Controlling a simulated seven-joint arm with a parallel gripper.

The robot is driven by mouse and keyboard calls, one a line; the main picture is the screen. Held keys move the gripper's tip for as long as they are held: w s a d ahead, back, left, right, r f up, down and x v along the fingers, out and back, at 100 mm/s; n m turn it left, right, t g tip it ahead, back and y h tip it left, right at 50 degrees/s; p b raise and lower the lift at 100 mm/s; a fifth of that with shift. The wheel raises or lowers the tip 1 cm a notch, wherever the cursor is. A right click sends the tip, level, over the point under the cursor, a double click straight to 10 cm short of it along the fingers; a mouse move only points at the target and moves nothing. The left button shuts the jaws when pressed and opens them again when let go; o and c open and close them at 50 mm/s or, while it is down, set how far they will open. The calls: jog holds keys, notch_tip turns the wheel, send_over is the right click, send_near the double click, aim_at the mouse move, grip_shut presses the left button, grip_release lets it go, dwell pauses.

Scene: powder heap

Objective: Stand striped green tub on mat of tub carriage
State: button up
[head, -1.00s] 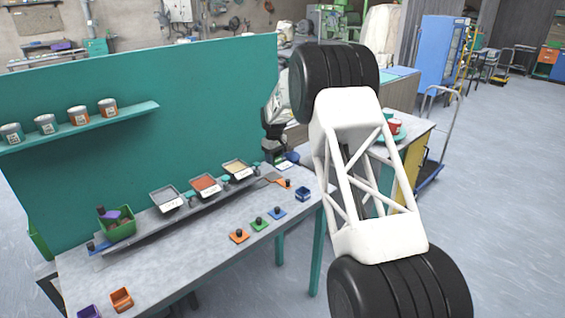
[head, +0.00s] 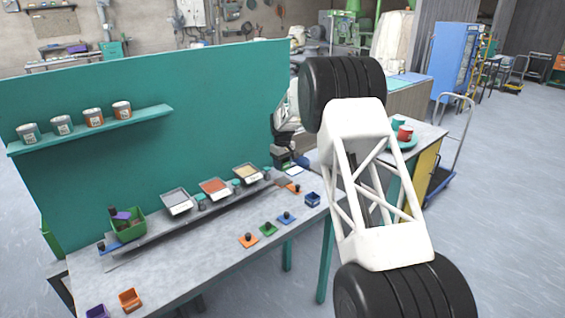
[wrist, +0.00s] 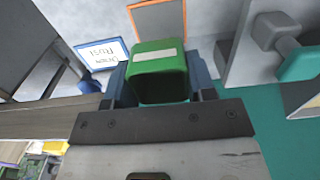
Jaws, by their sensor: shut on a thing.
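In the wrist view a green tub (wrist: 158,62) with a white stripe sits between the blue fingers of my gripper (wrist: 160,78). The gripper is shut on the tub, and the tub's open mouth shows dark. Beyond the tub is a grey mat (wrist: 158,20) with an orange border; I cannot tell how high the tub is above it.
A blue-edged card (wrist: 101,54) with writing lies left of the tub. A grey-and-teal fixture (wrist: 283,42) stands at the right. In the head view, powder trays (head: 215,189) line the teal panel (head: 220,110), and a blue box (head: 312,199) stands near the bench's right end.

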aim_at(283, 181)
jog(key=shift+f, duration=2.65)
jog(key=shift+f, duration=0.55)
jog(key=o, duration=1.4)
jog(key=shift+r, duration=0.1)
jog(key=shift+r, duration=3.4)
jog(key=shift+r, duration=0.1)
